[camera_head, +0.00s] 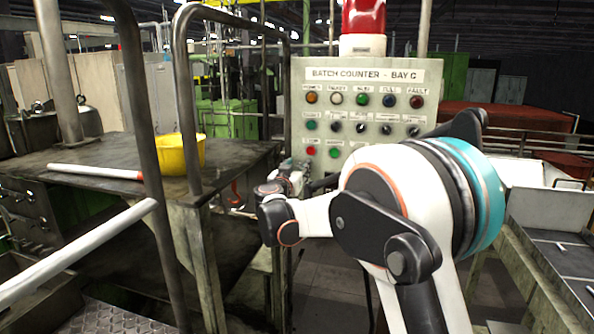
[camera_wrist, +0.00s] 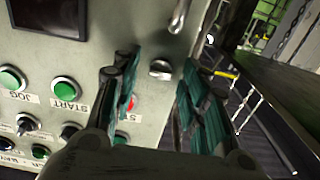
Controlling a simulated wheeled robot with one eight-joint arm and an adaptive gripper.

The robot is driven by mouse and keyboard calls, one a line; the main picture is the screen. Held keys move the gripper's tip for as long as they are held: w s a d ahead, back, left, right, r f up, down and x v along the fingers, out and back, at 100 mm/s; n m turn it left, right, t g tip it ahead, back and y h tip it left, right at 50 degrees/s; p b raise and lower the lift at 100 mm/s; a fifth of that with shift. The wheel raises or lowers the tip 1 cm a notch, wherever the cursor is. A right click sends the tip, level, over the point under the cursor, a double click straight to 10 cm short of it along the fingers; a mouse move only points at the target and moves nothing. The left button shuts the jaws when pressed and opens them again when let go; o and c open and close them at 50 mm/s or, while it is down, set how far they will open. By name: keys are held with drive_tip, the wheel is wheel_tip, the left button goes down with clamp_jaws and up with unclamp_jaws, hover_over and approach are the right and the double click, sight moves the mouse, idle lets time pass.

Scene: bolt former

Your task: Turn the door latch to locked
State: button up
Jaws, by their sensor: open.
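The gap between the fingers is empty, and I see no contact with the knob. In the head view, my gripper (camera_head: 287,180) is small and partly hidden by my arm, in front of the control panel (camera_head: 436,80). I cannot make out the latch there.
In the wrist view, a green START button (camera_wrist: 69,82), a green JOG button (camera_wrist: 11,79) and a red button (camera_wrist: 129,104) are left of or behind the fingers. A chrome handle (camera_wrist: 179,15) is above.

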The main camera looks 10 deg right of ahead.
clamp_jaws()
idle(0.4)
drive_tip(key=n, duration=0.8)
drive_tip(key=shift+a+n+b, duration=0.1)
drive_tip(key=shift+n+b, duration=0.2)
drive_tip(key=n, duration=0.4)
drive_tip(key=shift+n, duration=0.3)
drive_tip(key=n, duration=0.4)
drive_tip(key=shift+f+n, duration=0.1)
drive_tip(key=shift+n, duration=0.2)
